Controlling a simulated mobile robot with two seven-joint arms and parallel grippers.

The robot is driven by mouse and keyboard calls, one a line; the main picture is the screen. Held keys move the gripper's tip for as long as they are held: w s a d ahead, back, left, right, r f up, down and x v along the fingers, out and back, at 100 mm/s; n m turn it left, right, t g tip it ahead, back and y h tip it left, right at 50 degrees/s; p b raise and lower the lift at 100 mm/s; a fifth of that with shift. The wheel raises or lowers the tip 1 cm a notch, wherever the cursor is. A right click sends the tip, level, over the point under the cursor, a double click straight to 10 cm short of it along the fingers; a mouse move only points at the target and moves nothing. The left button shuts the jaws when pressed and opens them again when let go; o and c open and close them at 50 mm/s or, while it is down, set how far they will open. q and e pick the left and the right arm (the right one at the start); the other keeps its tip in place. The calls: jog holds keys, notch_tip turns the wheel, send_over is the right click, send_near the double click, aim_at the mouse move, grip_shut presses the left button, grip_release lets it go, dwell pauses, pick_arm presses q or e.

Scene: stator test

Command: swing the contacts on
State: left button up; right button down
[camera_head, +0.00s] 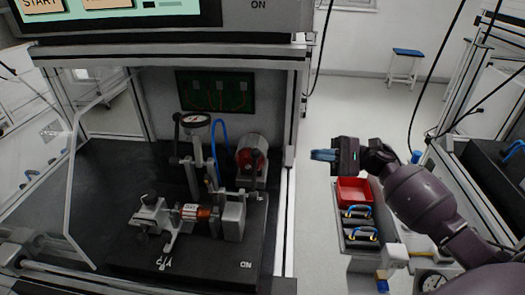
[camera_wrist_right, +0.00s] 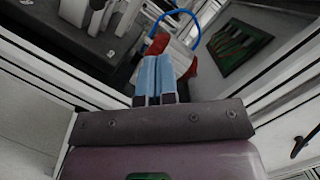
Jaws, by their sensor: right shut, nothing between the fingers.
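The test fixture stands on a black base plate (camera_head: 190,262) inside the station. A small cylinder with a white label and copper-red end (camera_head: 196,212), likely the stator, lies between metal blocks. A grey clamp-like part (camera_head: 152,215) is at its left, and a grey block (camera_head: 234,220) at its right. I cannot tell which parts are the contacts. The base carries an ON mark (camera_head: 246,265) at right and another mark at left. My right gripper (camera_head: 318,155) is outside the station, right of its frame post, with blue fingers shut and empty. These fingers (camera_wrist_right: 157,78) also show in the right wrist view. My left gripper is not in view.
A dial gauge (camera_head: 196,120) stands on a post, with a red round part (camera_head: 250,160) and blue hose behind. A green board (camera_head: 216,92) hangs on the back wall. A red bin (camera_head: 354,191) and blue-handled parts sit below my right arm. The station's right post (camera_head: 291,180) stands between.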

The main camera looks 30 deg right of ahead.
pick_arm(q)
jog(key=p, duration=0.1)
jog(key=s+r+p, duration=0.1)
jog(key=p, duration=0.1)
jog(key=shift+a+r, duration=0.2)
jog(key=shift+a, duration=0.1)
pick_arm(e)
jog(key=w+a+r+n, duration=0.1)
jog(key=a+r, duration=0.3)
jog(key=a, duration=0.8)
jog(key=shift+w+a+n, duration=0.25)
jog(key=shift+w+n, duration=0.15)
jog(key=shift+w, duration=0.15)
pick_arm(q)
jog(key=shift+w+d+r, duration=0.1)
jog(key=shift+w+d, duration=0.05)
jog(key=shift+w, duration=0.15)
pick_arm(e)
jog(key=shift+f, duration=0.1)
jog(key=shift+w, duration=0.1)
